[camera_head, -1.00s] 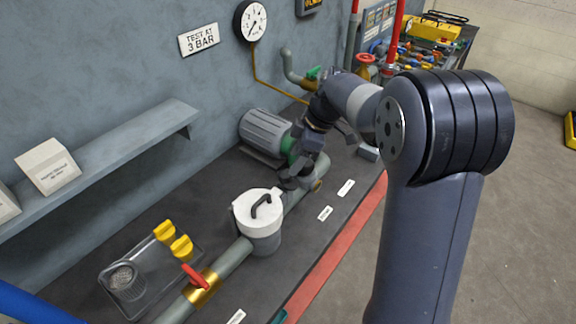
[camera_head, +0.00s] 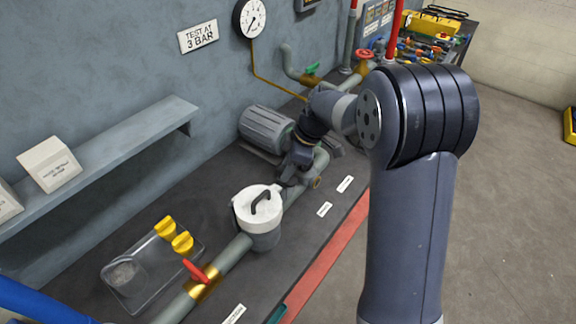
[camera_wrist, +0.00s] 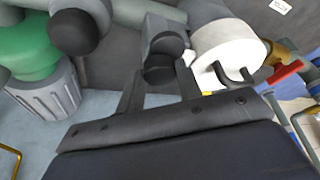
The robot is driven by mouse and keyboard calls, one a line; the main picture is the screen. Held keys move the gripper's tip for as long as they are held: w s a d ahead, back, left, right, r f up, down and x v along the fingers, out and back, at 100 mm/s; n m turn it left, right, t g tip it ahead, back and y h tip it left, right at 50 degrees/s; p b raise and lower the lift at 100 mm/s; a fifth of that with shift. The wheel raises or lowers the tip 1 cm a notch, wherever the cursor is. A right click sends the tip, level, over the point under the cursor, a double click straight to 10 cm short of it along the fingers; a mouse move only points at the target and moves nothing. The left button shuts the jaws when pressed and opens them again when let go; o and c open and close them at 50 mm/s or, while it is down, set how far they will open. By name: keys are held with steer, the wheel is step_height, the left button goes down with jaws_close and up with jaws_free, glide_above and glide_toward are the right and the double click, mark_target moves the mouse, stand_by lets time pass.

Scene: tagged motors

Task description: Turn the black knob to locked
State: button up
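In the wrist view, the two dark fingers of my gripper (camera_wrist: 160,90) stand apart. A dark rounded part (camera_wrist: 160,70), apparently the black knob, shows beyond and between the fingertips, below a grey block. I cannot tell whether the fingers touch it. Another grey piece with a round black face (camera_wrist: 75,32) is to its left. In the head view, my gripper (camera_head: 290,176) is low at the pipe, between the grey motor and the white-lidded pot (camera_head: 258,205). My gripper and wrist hide the knob there. Its position mark cannot be read.
The grey motor (camera_head: 266,128) stands behind my gripper. A red-handled brass valve (camera_head: 203,285) and a clear tray (camera_head: 135,275) with yellow parts are nearer, at lower left. White labels (camera_head: 325,209) lie on the bench. A wall shelf (camera_head: 110,150) juts out at left.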

steer(key=c, duration=0.4)
steer(key=shift+f+m+b, duration=0.1)
steer(key=shift+m+b, duration=0.2)
steer(key=shift+b, duration=0.1)
steer(key=m+t+b, duration=0.1)
steer(key=m+b, duration=0.1)
steer(key=shift+s+f+m, duration=0.1)
steer(key=shift+m, duration=0.2)
steer(key=m+t+b, duration=0.1)
steer(key=m, duration=0.1)
steer(key=shift+s+a+m+h+b, duration=0.1)
steer(key=shift+m+h+b, duration=0.2)
steer(key=shift+m+b, duration=0.1)
steer(key=m+t, duration=0.1)
steer(key=m, duration=0.1)
steer(key=m+h, duration=0.1)
steer(key=m, duration=0.2)
steer(key=shift+s+a+r+t+h, duration=0.2)
steer(key=shift+t+h, duration=0.1)
steer(key=shift+t, duration=0.1)
steer(key=shift+a+m+t+h+b, duration=0.15)
steer(key=shift+m+h, duration=0.25)
steer(key=shift+m, duration=0.8)
steer(key=shift+d+m+t+h+b, duration=0.15)
steer(key=shift+m+h, duration=0.25)
steer(key=shift+m, duration=0.8)
steer(key=shift+a, duration=0.1)
